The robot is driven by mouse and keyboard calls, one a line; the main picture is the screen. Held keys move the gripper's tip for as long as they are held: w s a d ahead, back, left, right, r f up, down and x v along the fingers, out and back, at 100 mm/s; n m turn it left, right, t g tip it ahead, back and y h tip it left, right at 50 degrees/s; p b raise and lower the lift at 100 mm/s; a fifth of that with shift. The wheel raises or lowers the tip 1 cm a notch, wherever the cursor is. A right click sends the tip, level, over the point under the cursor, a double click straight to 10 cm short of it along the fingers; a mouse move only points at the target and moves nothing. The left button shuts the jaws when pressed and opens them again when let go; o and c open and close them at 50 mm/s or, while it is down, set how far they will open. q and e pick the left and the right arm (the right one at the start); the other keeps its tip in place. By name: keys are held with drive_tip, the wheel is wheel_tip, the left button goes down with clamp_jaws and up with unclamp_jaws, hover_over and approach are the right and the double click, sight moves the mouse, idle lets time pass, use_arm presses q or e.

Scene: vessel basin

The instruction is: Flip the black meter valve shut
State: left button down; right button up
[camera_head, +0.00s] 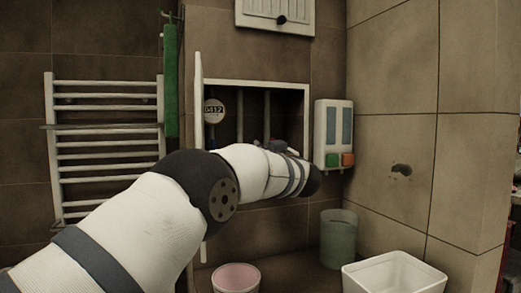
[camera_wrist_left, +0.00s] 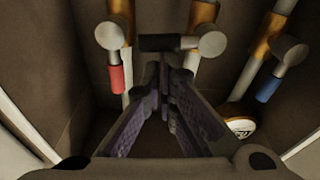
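In the left wrist view, the black meter valve handle (camera_wrist_left: 160,43) lies sideways from a round grey hub (camera_wrist_left: 212,43), across the line of its pipe. My left gripper (camera_wrist_left: 163,68) points at it, its two dark fingers drawn together with the tips just below the black handle in the picture. I see nothing held between them; whether the tips touch the handle I cannot tell. In the head view my left arm reaches into the open wall cabinet (camera_head: 257,82) and hides the valves. The round meter (camera_head: 214,110) shows at the cabinet's left. My right gripper is not in view.
A red-handled valve (camera_wrist_left: 116,79) and a blue-handled valve (camera_wrist_left: 268,88) flank the black one. The open cabinet door (camera_head: 198,90) stands at the left edge. A white dispenser box (camera_head: 333,133) hangs to the right; a bin (camera_head: 338,238) and a basin (camera_head: 394,275) stand below.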

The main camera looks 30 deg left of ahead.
use_arm(q)
drive_tip(key=shift+d+f, duration=0.1)
idle(0.6)
drive_tip(key=v, duration=1.2)
